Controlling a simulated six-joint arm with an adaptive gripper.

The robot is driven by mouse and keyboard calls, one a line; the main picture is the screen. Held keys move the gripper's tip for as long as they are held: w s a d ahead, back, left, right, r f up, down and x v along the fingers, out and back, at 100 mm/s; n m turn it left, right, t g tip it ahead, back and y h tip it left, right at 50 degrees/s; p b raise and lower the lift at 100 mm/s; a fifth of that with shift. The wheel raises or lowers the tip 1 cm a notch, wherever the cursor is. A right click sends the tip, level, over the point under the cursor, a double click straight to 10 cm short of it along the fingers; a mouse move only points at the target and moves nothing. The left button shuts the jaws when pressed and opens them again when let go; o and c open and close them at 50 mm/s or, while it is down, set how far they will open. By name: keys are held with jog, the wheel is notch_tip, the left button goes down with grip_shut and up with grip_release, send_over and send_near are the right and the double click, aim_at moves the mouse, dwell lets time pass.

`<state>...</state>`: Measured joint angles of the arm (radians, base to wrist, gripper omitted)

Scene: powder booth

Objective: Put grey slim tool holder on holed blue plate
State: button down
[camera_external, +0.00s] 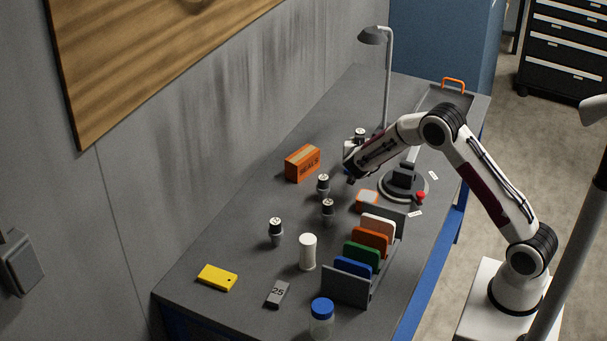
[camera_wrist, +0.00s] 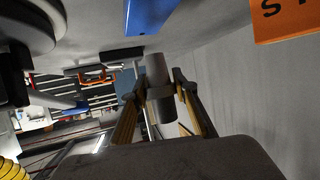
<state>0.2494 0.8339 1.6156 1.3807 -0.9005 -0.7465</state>
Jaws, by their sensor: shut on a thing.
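My gripper (camera_wrist: 163,88) is shut on a grey slim tool holder (camera_wrist: 158,75), a narrow cylinder with a wider collar, in the wrist view. In the external view my gripper (camera_external: 352,164) is over the far half of the bench, right of the orange box; the fingers are largely hidden. A dark holder with a pale top (camera_external: 360,134) shows just behind it; I cannot tell whether this is the held one. A blue flat piece (camera_wrist: 146,14) shows at the wrist view's top edge, apart from the held holder.
Several other tool holders (camera_external: 323,184) stand upright on the bench. The orange box (camera_external: 302,163) is close left of my gripper. A round black fixture with a red knob (camera_external: 403,184) is to its right. A lamp (camera_external: 387,80) stands behind; a plate rack (camera_external: 345,288) is in front.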

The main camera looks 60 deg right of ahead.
jog(key=shift+f, duration=0.15)
jog(key=shift+f, duration=1.8)
jog(key=shift+f, duration=0.15)
jog(key=c, duration=1.6)
grip_release()
jog(key=shift+s+a+r, duration=0.1)
jog(key=shift+a+r, duration=0.2)
jog(key=shift+a, duration=0.15)
jog(key=v, duration=1.1)
jog(key=shift+s, duration=0.1)
